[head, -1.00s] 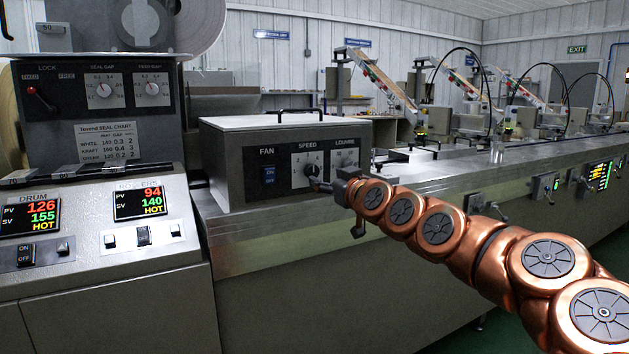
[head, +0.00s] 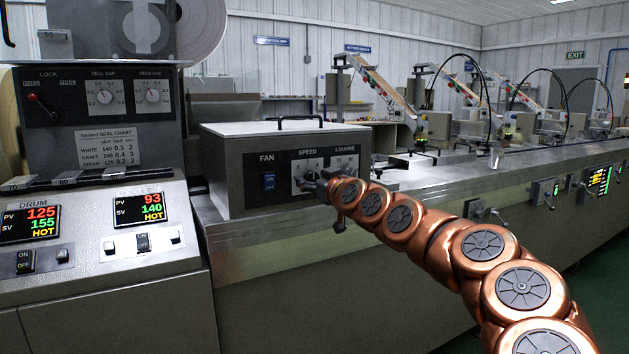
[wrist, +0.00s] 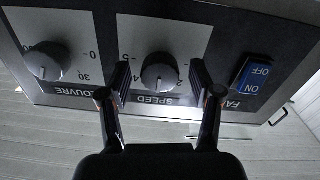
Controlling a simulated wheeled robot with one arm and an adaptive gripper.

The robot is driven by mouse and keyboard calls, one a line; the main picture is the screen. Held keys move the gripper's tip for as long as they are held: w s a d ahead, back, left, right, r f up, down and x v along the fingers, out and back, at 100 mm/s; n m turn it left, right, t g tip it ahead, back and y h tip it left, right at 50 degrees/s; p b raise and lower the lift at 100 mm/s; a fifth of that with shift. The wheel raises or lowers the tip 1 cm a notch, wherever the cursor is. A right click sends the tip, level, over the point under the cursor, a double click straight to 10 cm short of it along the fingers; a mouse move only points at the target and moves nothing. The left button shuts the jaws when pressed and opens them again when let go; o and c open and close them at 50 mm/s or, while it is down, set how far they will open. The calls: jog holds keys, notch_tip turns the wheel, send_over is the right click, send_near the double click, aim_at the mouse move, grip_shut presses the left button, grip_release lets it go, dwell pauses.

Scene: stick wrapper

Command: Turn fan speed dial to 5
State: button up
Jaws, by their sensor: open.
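The fan speed dial (wrist: 160,72) is a dark round knob on a white scale plate marked SPEED. In the wrist view it sits between the two open fingers of my gripper (wrist: 160,80), with a gap on each side. The wrist view is upside down; a 5 and a 4 show left of the dial, and a 2 is partly visible to its right. In the head view my gripper (head: 318,184) is in front of the SPEED plate (head: 306,166) and hides most of the dial. The dial's pointer setting is hard to read.
The FAN rocker switch (wrist: 254,78) is beside the dial, right in the wrist view. The LOUVRE knob (wrist: 45,62) is on the other side. The grey fan box (head: 222,165) stands on a long metal machine (head: 250,250). A control console (head: 100,270) is at left.

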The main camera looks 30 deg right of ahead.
jog(key=c, duration=1.1)
jog(key=shift+c, duration=0.2)
jog(key=shift+m, duration=0.3)
jog(key=m, duration=0.3)
jog(key=shift+r+m, duration=0.1)
jog(key=shift+m, duration=0.3)
jog(key=m+p, duration=0.1)
jog(key=m, duration=0.3)
jog(key=m+p, duration=0.2)
jog(key=m, duration=0.3)
jog(key=shift+d+r, duration=0.1)
jog(key=shift+r, duration=0.05)
jog(key=shift+m+p, duration=1.25)
jog(key=shift+m, duration=0.85)
jog(key=shift+f, duration=0.2)
